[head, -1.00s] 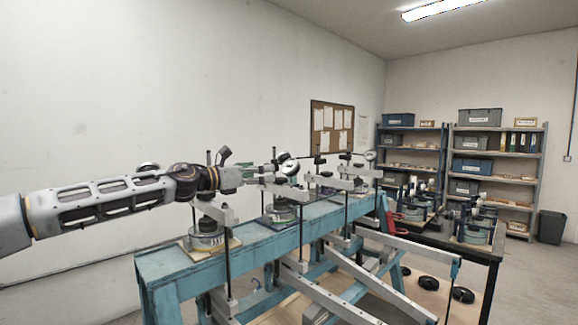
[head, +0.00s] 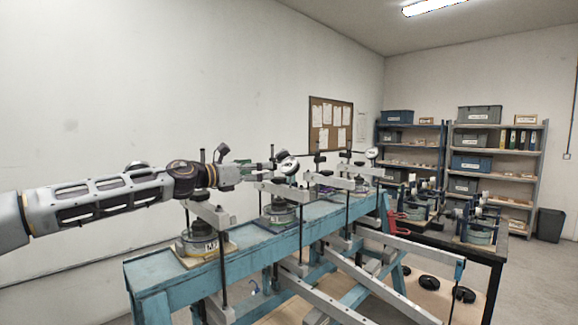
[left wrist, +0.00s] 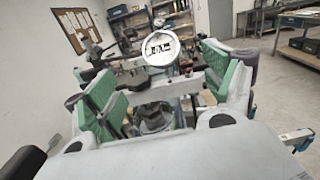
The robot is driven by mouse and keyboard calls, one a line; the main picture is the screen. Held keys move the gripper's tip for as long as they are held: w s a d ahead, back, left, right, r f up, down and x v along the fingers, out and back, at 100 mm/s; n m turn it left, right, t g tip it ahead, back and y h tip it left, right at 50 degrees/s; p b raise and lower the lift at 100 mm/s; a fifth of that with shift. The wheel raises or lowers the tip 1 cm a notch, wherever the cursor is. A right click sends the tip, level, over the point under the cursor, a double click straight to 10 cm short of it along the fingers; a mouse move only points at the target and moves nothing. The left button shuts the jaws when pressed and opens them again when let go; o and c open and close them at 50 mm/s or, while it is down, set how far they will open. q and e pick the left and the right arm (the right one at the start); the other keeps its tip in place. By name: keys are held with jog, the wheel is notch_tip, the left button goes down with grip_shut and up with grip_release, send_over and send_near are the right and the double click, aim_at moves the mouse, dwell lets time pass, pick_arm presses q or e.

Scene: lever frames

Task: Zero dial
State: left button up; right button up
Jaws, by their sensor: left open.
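A round white-faced dial gauge (head: 289,166) stands above the second lever frame on the blue bench. It also shows in the left wrist view (left wrist: 160,48), facing the camera, with a dark marking on its face too small to read. My left gripper (head: 266,167) reaches in from the left, just short of this dial. In the left wrist view its green-padded fingers (left wrist: 160,80) are spread apart, with the dial beyond and between them and nothing held. My right gripper is not in view.
The blue bench (head: 172,276) carries several lever frames with grey bars, black posts and round weights (head: 201,241). Another dial (head: 372,153) stands farther along. A dark table (head: 480,252) with more apparatus stands at right. The wall is behind my left arm.

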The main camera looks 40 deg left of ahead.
aim_at(288, 164)
pick_arm(q)
jog(key=shift+w+d+r+p, duration=0.15)
jog(key=shift+w+p, duration=0.55)
jog(key=shift+w, duration=0.55)
jog(key=shift+w+d+f+p, duration=0.15)
jog(key=shift+w+p, duration=0.5)
jog(key=shift+w, duration=0.65)
jog(key=shift+w+d+r+p, duration=0.15)
jog(key=shift+w+p, duration=0.55)
jog(key=shift+w, duration=0.95)
jog(key=shift+w+d+p, duration=0.1)
jog(key=shift+w+p, duration=0.5)
jog(key=shift+p, duration=0.1)
jog(key=shift+w+p, duration=0.3)
jog(key=shift+w, duration=0.05)
jog(key=shift+w+d+p, duration=0.15)
jog(key=shift+w+p, duration=0.55)
jog(key=shift+w, duration=0.25)
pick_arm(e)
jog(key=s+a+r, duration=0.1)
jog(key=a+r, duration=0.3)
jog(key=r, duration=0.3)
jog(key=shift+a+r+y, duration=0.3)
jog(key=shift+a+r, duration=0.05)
pick_arm(q)
jog(key=shift+w+p, duration=0.4)
jog(key=shift+p, duration=0.1)
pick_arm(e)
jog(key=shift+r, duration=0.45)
